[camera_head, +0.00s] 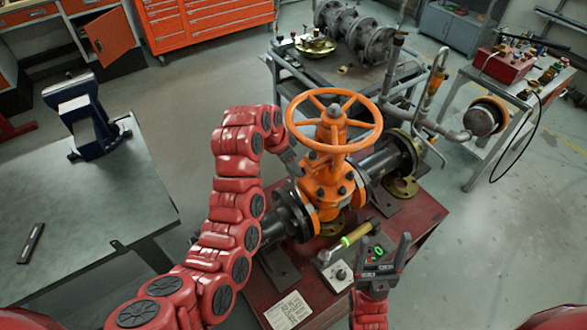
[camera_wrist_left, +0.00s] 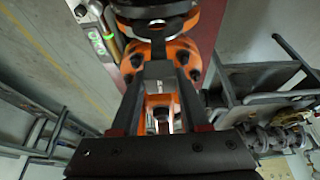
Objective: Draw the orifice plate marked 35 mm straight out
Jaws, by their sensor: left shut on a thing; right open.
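The orange gate valve (camera_head: 328,180) with its handwheel (camera_head: 333,118) stands in a dark flanged pipe run. My left gripper (camera_head: 289,157) is at the left side of the valve, partly hidden by my own arm. The tab may belong to the orifice plate; no 35 mm mark is legible. My right gripper (camera_head: 387,248) is open and empty, fingers up, in front of the valve at lower right.
A grey table (camera_head: 100,200) with a vice (camera_head: 88,118) is at left. A cart with pipe parts (camera_head: 350,35) stands behind.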

